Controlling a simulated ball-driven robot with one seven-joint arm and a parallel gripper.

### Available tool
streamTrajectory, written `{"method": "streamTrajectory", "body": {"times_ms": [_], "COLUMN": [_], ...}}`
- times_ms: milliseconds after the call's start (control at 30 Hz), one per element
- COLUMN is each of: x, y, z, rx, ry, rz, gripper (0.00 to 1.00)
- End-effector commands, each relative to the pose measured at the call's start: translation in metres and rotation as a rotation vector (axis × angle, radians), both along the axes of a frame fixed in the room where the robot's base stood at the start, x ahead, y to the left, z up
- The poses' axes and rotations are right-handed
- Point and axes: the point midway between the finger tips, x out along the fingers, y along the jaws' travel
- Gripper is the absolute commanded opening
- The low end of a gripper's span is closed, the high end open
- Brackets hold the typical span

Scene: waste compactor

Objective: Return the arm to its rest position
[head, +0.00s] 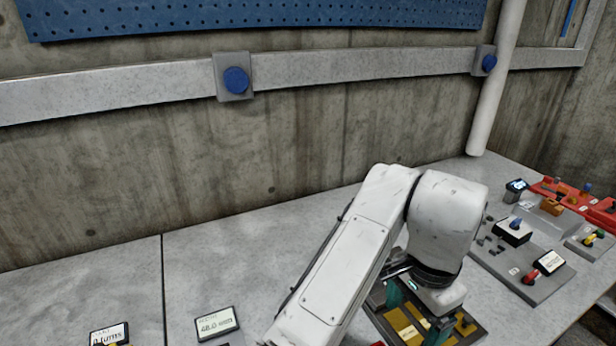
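My white arm reaches from the bottom middle of the head view up to an elbow and down to the right. My gripper (417,311) hangs from its end, pointing down over a dark board with yellow parts (403,325). Two teal fingers show apart, one at each side, with the board visible between them. I see nothing held between them. The fingertips are partly hidden, and I cannot tell whether they touch the board.
The grey worktop (250,270) is mostly clear left of my arm. Two small displays, one left (110,335) and one nearer (217,323), stand at the front. A grey panel (530,255) with modules and red trays (575,197) are at right. A white pipe (495,80) stands behind.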

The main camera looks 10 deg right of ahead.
Motion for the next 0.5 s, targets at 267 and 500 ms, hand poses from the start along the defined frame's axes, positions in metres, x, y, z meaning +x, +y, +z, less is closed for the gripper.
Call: {"method": "streamTrajectory", "body": {"times_ms": [267,500], "x": [0.002,-0.010], "y": [-0.083,-0.150], "z": [-0.012,-0.031], "rx": [-0.205,-0.412], "ry": [-0.106,-0.159], "rz": [0.063,0.260], "gripper": [0.82,0.82]}}
